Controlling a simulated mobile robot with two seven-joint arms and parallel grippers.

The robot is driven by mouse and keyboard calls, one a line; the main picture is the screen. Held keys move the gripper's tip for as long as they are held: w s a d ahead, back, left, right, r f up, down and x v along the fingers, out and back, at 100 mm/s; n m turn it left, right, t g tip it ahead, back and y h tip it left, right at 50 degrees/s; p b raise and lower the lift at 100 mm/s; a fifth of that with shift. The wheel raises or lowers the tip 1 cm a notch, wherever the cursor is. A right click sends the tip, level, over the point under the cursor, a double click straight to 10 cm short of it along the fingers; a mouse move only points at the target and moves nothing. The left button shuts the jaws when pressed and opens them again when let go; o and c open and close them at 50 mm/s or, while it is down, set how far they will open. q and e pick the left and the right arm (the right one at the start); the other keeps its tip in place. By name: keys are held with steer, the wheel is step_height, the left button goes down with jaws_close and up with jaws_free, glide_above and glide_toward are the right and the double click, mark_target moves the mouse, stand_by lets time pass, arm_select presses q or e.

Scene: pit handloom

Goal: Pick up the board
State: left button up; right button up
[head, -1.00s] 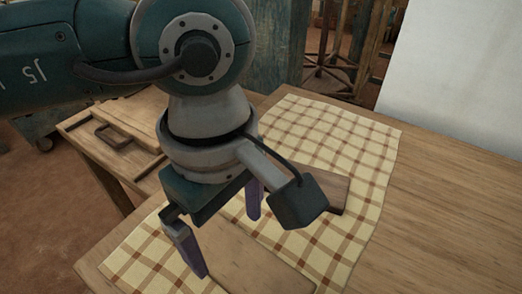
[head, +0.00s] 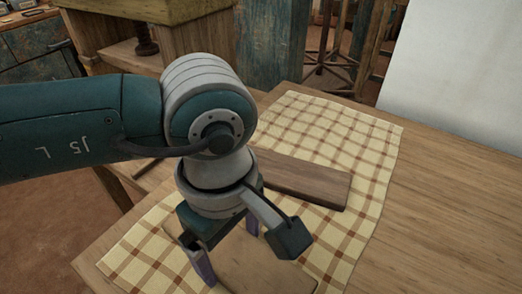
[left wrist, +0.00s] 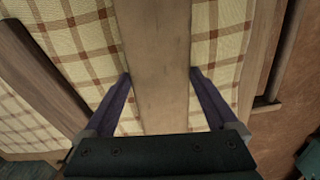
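A light brown wooden board (head: 275,268) lies on the checked cloth, partly hidden by my left arm. My left gripper (head: 228,250) points down over its left part, open and empty. In the left wrist view the light board (left wrist: 160,45) runs between the two spread purple fingers, with a finger on either side and cloth showing in narrow gaps. I cannot tell how high the fingertips are above the cloth. A darker board (head: 315,183) lies behind on the same cloth, its left end hidden by my arm. My right gripper is not in view.
The cream and brown checked cloth (head: 345,130) covers part of a wooden table (head: 450,210). The table is bare on the right. A white panel (head: 460,70) stands at the back right, and a wooden stand (head: 340,40) behind the table.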

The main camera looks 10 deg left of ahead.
arm_select(q)
steer(key=c, duration=0.7)
steer(key=shift+r, duration=0.1)
